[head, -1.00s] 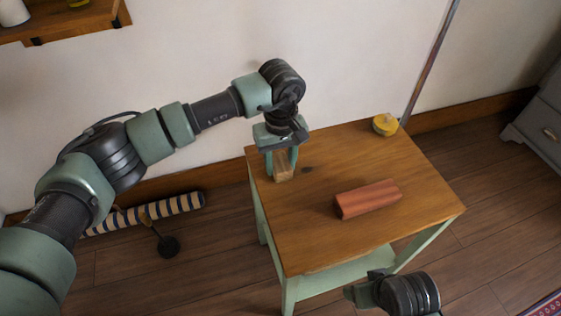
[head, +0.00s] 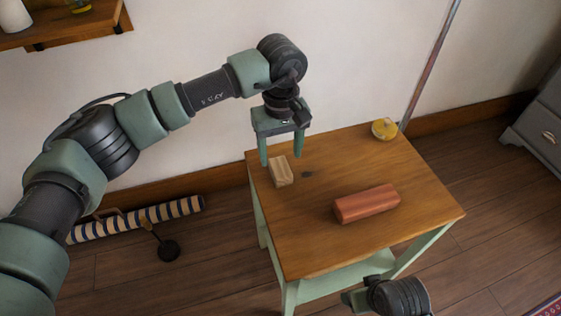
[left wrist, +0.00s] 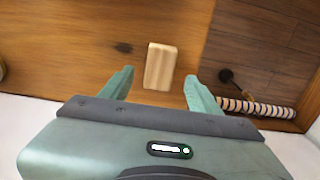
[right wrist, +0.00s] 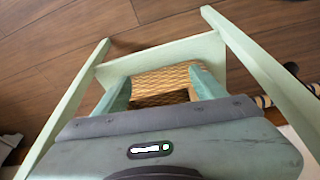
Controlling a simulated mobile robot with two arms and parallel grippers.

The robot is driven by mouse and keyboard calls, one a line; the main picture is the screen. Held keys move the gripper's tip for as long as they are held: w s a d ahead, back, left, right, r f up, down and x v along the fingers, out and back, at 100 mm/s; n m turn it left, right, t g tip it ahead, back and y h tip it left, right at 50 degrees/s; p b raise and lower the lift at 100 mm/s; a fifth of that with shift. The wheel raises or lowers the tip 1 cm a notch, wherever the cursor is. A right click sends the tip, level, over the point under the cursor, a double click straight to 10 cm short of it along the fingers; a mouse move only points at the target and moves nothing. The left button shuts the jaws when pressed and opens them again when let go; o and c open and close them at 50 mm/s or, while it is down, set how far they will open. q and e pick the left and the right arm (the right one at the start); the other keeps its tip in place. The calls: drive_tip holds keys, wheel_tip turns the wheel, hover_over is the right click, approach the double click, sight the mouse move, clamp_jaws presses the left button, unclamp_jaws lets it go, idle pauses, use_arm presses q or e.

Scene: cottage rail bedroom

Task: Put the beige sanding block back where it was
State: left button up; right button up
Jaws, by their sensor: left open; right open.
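The beige sanding block (head: 281,172) lies on the wooden top of the small table (head: 320,240), near its back left corner. It also shows in the left wrist view (left wrist: 160,67), lying between and beyond the fingers. My left gripper (head: 281,162) is open and empty just above and behind the block, with no contact that I can see. In the left wrist view the open left fingers (left wrist: 159,92) stand to either side of the block with gaps. My right gripper (right wrist: 160,92) is open and low beside the table; its fingers are mostly hidden in the head view.
A reddish brick-like block (head: 366,203) lies mid-table. A yellow round item (head: 384,129) sits at the back corner. A dark spot (head: 308,174) marks the tabletop. A striped roll (head: 150,217) and a black-based stand (head: 167,249) are on the floor. A woven basket (right wrist: 165,82) is below my right gripper.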

sight(280, 167)
use_arm(q)
wheel_tip(280, 167, up, 6)
use_arm(e)
wheel_tip(280, 167, down, 2)
drive_tip(key=shift+f, duration=0.1)
